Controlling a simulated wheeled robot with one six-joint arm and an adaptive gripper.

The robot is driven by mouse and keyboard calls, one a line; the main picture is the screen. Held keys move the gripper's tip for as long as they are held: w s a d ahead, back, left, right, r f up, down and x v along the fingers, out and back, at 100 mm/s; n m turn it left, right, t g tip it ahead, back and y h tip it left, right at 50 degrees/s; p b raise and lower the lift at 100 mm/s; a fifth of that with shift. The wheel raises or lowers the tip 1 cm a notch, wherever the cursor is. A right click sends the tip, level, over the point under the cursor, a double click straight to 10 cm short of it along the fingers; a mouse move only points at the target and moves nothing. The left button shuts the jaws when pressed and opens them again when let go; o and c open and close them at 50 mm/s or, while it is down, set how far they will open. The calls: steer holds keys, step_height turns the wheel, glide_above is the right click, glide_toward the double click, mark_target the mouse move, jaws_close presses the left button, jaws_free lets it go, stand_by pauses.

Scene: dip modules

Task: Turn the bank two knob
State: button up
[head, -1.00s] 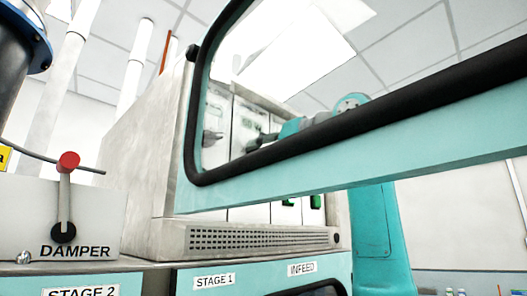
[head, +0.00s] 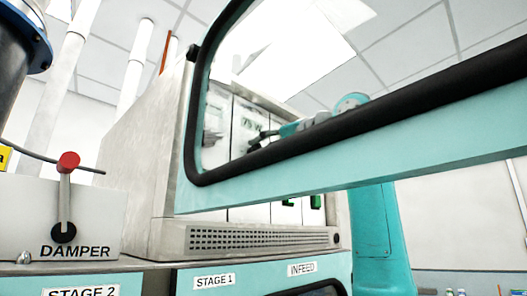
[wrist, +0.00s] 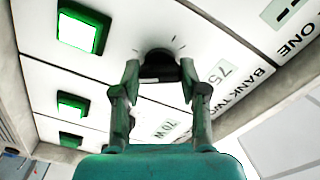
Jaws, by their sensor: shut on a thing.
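The bank two knob (wrist: 160,72) is black and round, with tick marks around it, on a white panel. The "BANK TWO" label (wrist: 246,84) and a "75 W" display (wrist: 223,74) are on the same panel, to the right of the knob. My gripper (wrist: 160,68) has one finger on each side of the knob and is shut on it. In the head view my gripper (head: 262,138) shows small through the window, at the panels. The fingers hide part of the knob, and its pointer cannot be made out.
A raised teal door frame (head: 370,165) with a window crosses the head view. Lit green square buttons (wrist: 78,32) sit left of the knob. A neighbouring panel carries a "70W" display (wrist: 163,128). A red-tipped damper lever (head: 68,162) stands at the left.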

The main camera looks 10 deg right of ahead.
stand_by(0.4)
steer(key=o, duration=1.1)
steer(key=shift+o, duration=0.2)
steer(key=shift+s+d, duration=0.1)
steer(key=v, duration=1.1)
steer(key=shift+s+d, duration=0.2)
steer(key=shift+s, duration=0.1)
